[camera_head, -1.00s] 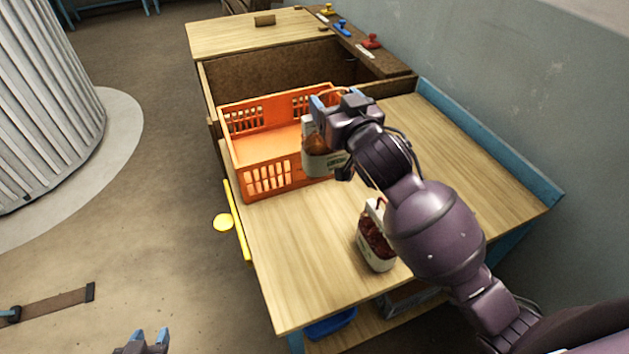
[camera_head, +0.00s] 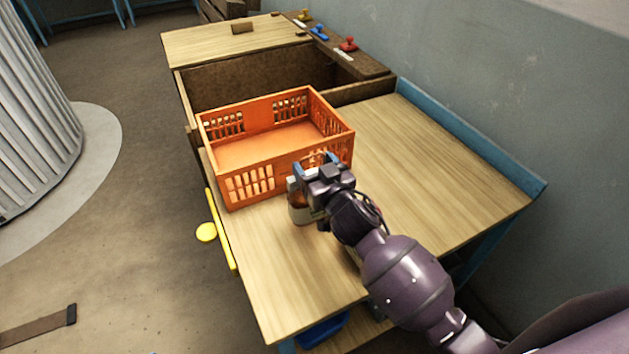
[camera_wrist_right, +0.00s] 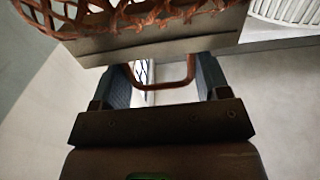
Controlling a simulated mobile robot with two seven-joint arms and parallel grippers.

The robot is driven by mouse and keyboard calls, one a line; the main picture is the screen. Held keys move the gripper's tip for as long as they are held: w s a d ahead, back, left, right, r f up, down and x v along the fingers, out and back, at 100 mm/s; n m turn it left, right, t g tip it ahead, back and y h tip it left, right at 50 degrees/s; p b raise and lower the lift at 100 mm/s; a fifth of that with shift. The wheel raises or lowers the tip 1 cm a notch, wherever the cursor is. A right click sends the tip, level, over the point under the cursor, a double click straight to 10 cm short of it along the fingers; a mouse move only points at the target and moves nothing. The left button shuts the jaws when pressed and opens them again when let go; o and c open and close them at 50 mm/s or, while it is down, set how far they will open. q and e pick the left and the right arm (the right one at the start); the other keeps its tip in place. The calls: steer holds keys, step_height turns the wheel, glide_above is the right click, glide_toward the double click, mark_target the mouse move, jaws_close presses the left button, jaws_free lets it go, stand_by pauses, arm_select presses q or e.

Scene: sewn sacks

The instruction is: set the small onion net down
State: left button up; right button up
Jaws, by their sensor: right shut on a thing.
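The small onion net (camera_head: 300,213), with brown-orange contents and a pale label band, hangs below my right gripper (camera_head: 314,164) just in front of the orange crate. The gripper is shut on its handle. In the right wrist view, the reddish handle (camera_wrist_right: 165,86) runs between the fingers and the netting (camera_wrist_right: 150,14) fills the top. The gripper and wrist hide much of the net in the head view. I cannot tell whether its base touches the table (camera_head: 270,270). My left gripper is out of view.
The orange crate (camera_head: 250,187) stands on the table behind the net. A deep brown bin (camera_head: 250,82) lies beyond it. Coloured stamp-like knobs (camera_head: 348,44) stand on the back ledge. The tabletop right of the crate is clear. A yellow handle (camera_head: 222,230) is at the left edge.

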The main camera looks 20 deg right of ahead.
step_height(320, 180, down, 4)
steer(key=shift+f+b, duration=0.1)
steer(key=shift+b, duration=0.35)
steer(key=o, duration=1.2)
steer(key=shift+f, duration=0.2)
steer(key=o, duration=0.4)
steer(key=shift+o, duration=0.2)
steer(key=shift+r, duration=0.1)
